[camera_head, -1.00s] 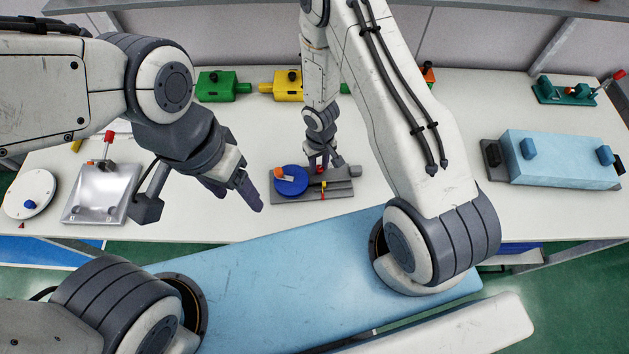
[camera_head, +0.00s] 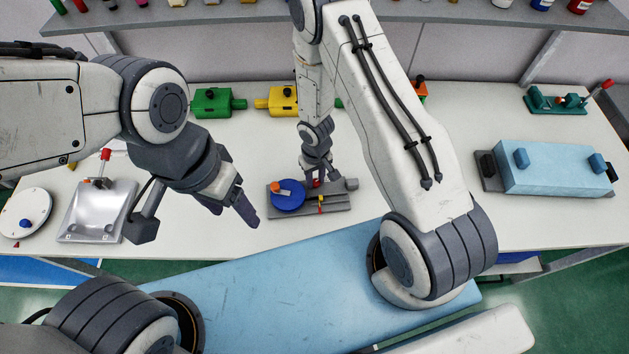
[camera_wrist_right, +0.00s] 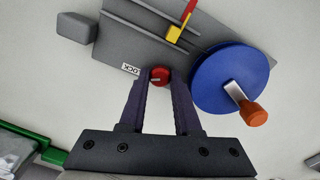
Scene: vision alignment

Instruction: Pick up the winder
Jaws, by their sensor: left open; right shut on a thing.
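The device that seems to be the winder has a grey slotted base (camera_head: 337,201) and a blue disc (camera_head: 287,194) with an orange handle (camera_head: 276,187). It lies on the white table. In the right wrist view its blue disc (camera_wrist_right: 231,78) and orange handle (camera_wrist_right: 253,113) are right of my fingers. My right gripper (camera_head: 316,182) reaches down at its back edge. In the wrist view my right gripper (camera_wrist_right: 160,82) is shut on a small red knob (camera_wrist_right: 160,76) beside the base. My left gripper (camera_head: 232,208) is open and empty, left of the device.
Green (camera_head: 212,102) and yellow (camera_head: 281,99) blocks stand behind. A silver plate fixture (camera_head: 97,212) and a white round plate (camera_head: 26,213) are at left. A light blue box (camera_head: 553,169) and a teal clamp (camera_head: 556,101) are at right. White table is free between.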

